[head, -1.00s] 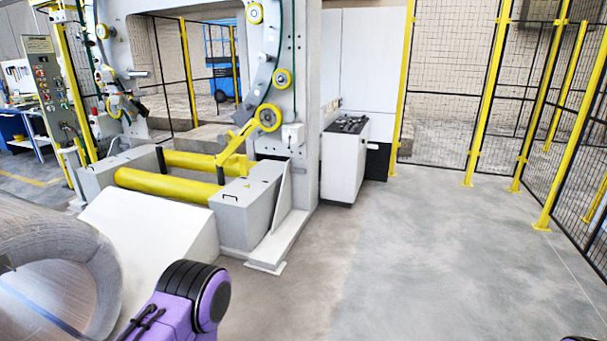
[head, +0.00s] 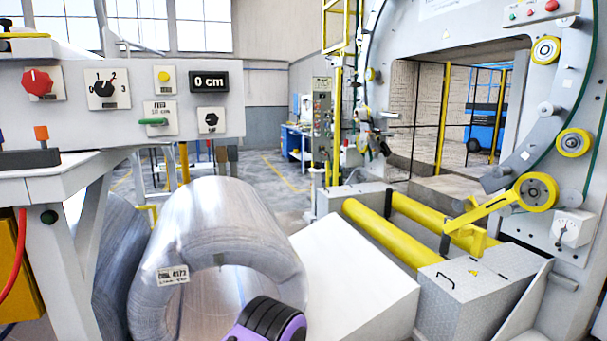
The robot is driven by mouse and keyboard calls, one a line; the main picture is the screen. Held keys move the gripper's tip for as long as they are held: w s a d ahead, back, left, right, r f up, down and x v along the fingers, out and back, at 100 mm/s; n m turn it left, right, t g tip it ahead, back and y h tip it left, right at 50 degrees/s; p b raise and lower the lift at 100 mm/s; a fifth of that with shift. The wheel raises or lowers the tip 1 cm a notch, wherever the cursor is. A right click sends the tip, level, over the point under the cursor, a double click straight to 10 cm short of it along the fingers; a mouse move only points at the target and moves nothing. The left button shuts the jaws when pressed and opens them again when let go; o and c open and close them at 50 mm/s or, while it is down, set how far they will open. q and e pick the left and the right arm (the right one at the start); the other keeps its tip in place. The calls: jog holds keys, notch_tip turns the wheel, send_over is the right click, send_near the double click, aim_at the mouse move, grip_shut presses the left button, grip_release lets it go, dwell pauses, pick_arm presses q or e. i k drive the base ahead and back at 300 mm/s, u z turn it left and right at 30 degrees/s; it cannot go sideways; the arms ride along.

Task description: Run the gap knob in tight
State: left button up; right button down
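A grey control panel (head: 120,140) stands at the left in the head view. It carries a red lobed knob (head: 37,82), a black dial (head: 105,88) marked 0 to 3, a yellow button (head: 165,76), a green lever (head: 153,122) and a small black knob (head: 211,121). I see no readable label that says which is the gap knob. A display (head: 209,82) on the panel reads 0 cm. Part of my purple and black arm shows at the bottom, in front of the coil. Neither gripper is in view.
A wrapped coil (head: 205,225) with a label lies below the panel. A white sloped block (head: 350,275) lies right of it. Yellow rollers (head: 392,233) and the ring wrapping machine (head: 575,95) stand at the right. Open floor (head: 262,180) shows behind the coil.

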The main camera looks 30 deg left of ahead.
aim_at(211, 119)
jog(key=u, duration=1.25)
jog(key=i, duration=1.05)
jog(key=u, duration=1)
